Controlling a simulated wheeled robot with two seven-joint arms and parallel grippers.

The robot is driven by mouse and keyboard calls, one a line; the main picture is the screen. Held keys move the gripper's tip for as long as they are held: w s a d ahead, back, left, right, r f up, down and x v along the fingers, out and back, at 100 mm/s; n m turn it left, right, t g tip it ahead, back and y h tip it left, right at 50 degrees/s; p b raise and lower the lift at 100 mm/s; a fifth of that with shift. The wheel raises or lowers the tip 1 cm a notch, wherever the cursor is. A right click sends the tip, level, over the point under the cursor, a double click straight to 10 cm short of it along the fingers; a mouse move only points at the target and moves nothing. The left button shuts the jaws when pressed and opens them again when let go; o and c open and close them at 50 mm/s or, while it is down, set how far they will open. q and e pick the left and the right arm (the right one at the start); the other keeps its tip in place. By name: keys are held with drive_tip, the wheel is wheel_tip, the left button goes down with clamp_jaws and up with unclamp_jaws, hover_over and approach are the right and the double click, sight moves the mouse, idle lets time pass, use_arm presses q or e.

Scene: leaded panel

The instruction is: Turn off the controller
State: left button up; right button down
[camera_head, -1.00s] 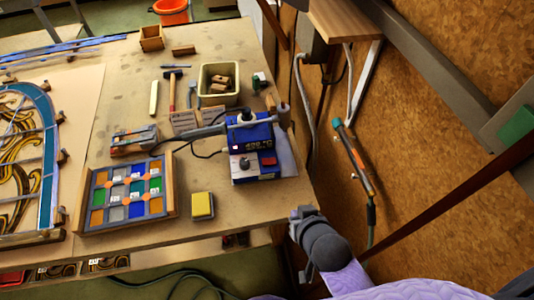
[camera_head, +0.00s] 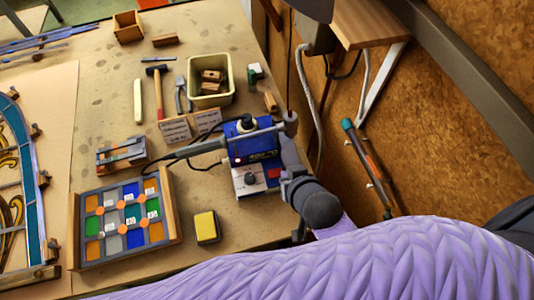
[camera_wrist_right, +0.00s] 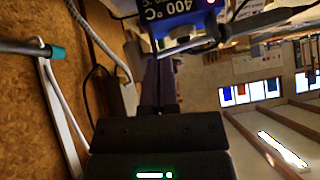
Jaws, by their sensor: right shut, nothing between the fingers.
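The controller (camera_head: 256,143) is a blue box with a lit display, on a pale base with a black knob and a red switch (camera_head: 274,172) at its front right. In the right wrist view the controller (camera_wrist_right: 180,22) appears upside down at the top, its display reading 400 °C. My right gripper (camera_head: 286,182) is shut and empty, close to the controller's front right corner, by the red switch. I cannot tell whether it touches. My left gripper is out of view.
A cream bin (camera_head: 228,98) stands behind. The cork wall (camera_head: 440,130) is to the right.

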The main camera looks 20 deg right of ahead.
drive_tip(key=b, duration=0.4)
hover_over(271, 171)
drive_tip(key=s, duration=0.2)
drive_tip(key=f, duration=0.7)
drive_tip(key=shift+w+d+f, duration=0.2)
drive_tip(key=shift+w+d, duration=0.05)
drive_tip(key=shift+d, duration=0.15)
wheel_tip(271, 171, down, 3)
drive_tip(key=shift+s+a+r+b, duration=0.1)
drive_tip(key=shift+a+r+b, duration=0.1)
drive_tip(key=shift+b, duration=0.1)
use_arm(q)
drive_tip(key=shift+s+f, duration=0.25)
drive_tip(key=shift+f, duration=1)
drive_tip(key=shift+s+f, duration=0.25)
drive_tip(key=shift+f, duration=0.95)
use_arm(e)
drive_tip(key=shift+f, duration=0.45)
drive_tip(key=shift+a+f+b, duration=0.15)
drive_tip(key=shift+f+b, duration=0.2)
drive_tip(key=shift+f, duration=0.05)
drive_tip(key=shift+s+r, duration=0.1)
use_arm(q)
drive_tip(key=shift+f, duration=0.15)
